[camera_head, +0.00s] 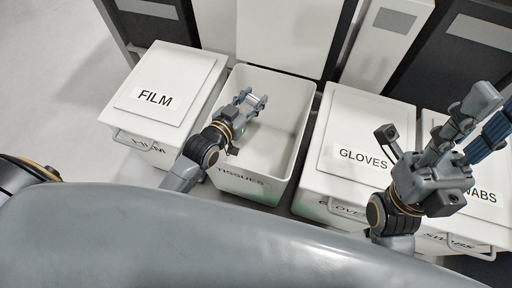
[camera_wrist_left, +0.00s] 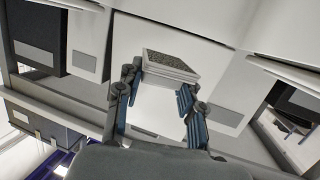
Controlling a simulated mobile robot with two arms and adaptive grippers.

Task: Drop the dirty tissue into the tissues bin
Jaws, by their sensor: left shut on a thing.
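The tissues bin (camera_head: 268,150) is an open white bin labelled TISSUES, between the film bin and the gloves bin. My left gripper (camera_head: 256,101) is over its opening, towards the far side. It is shut on a small folded white tissue (camera_wrist_left: 171,62) with a dark speckled face, seen between the blue-padded fingers in the left wrist view. In the head view the tissue is mostly hidden by the fingers. My right gripper (camera_head: 480,122) is raised above the right-hand bins, with its fingers apart and nothing seen between them.
The film bin (camera_head: 192,75) is closed at the left. The gloves bin (camera_head: 375,115) and the swabs bin (camera_head: 430,122) are closed at the right. White and dark panels stand behind. Grey floor (camera_head: 50,70) lies clear at the far left.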

